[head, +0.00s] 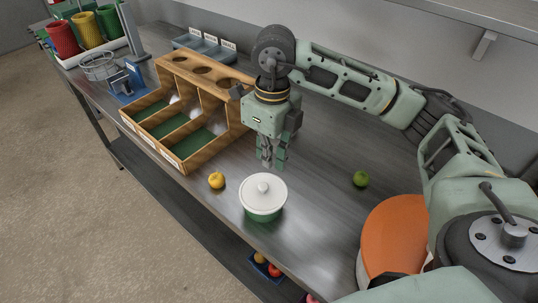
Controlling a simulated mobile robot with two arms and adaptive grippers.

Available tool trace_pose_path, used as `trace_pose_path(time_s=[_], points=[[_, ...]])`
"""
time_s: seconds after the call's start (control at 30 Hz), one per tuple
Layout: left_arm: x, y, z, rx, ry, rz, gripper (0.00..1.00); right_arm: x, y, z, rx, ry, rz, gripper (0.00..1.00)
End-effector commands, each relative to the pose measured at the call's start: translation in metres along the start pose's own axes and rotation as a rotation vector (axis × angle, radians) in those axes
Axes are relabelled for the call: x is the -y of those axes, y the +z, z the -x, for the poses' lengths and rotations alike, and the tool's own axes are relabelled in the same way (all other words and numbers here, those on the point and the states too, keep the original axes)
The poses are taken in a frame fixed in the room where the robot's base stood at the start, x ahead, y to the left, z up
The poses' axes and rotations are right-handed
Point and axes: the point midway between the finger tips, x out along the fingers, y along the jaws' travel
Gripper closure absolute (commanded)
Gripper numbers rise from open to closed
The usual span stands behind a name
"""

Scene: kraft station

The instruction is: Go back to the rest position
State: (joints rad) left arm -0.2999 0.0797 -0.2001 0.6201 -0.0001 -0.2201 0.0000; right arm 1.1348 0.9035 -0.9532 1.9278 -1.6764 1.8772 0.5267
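My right gripper (272,160) hangs pointing down over the metal table (325,215), just behind a green pot with a white lid (263,193). Its fingers look close together, but I cannot tell whether they are fully shut. I see nothing held between them. The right arm reaches in from the right side and bends over the table. My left gripper is not in view.
A wooden sorter (186,150) with green-floored compartments stands left of the gripper. A yellow fruit (216,180) and a green fruit (360,178) lie on the table. Colored cups (88,32) and a wire basket (99,67) stand at the far left. A shelf (470,12) overhangs the back right.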

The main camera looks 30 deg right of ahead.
Motion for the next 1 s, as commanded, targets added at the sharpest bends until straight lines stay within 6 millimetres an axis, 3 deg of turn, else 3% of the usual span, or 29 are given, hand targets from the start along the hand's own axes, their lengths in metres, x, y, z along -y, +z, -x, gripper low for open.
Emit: trace_pose_path(time_s=[1.0], points=[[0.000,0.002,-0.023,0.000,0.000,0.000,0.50,0.002,0.000,-0.026,-0.001,0.000,0.000,1.00]])
